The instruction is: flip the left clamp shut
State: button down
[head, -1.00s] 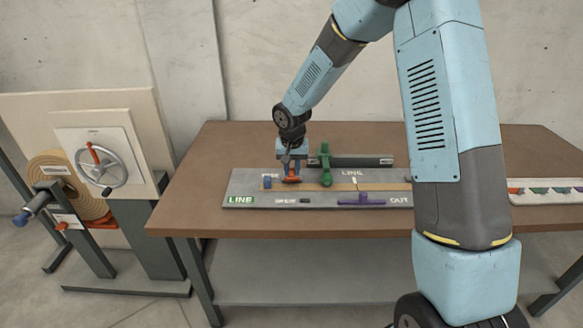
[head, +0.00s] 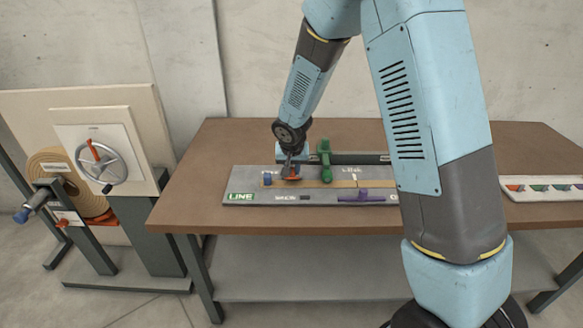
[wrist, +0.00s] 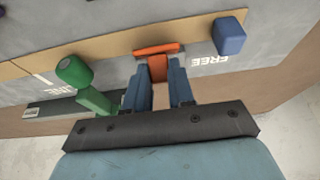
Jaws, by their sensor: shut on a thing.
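The orange clamp (head: 291,175) is on the left part of the grey board (head: 238,183), between a blue block (head: 267,179) and a green clamp (head: 325,168). In the wrist view its orange bar (wrist: 156,49) lies at the tan strip (wrist: 110,67), with an orange tab between my fingers. My gripper (wrist: 157,75) is shut on that tab, and it also shows in the head view (head: 290,168). The wrist view also shows the blue block (wrist: 229,36) and the green clamp (wrist: 84,86). The underside of the orange clamp is hidden.
A purple part (head: 350,196) sits at the board's front edge. A spool stand with a handwheel (head: 103,161) is left of the brown table (head: 180,190). A white tray (head: 545,187) with small coloured pieces lies at right. My arm hides the board's right end.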

jog(key=shift+s+a+f+t, duration=0.1)
jog(key=shift+s+f+t, duration=0.1)
jog(key=shift+s+t, duration=0.35)
jog(key=shift+s+d+f+t, duration=0.1)
jog(key=shift+s+f+t, duration=0.15)
jog(key=shift+t, duration=0.6)
jog(key=shift+s+a+f+t, duration=0.1)
jog(key=shift+s+f+t, duration=0.2)
jog(key=shift+t, duration=0.4)
jog(key=shift+s, duration=0.15)
jog(key=shift+s+f+t, duration=0.25)
jog(key=shift+f+t, duration=0.05)
jog(key=shift+t, duration=0.55)
jog(key=shift+s+f+t, duration=0.2)
jog(key=shift+f+t, duration=0.05)
jog(key=shift+t, duration=0.6)
jog(key=c, duration=1)
grip_release()
jog(key=shift+o, duration=0.2)
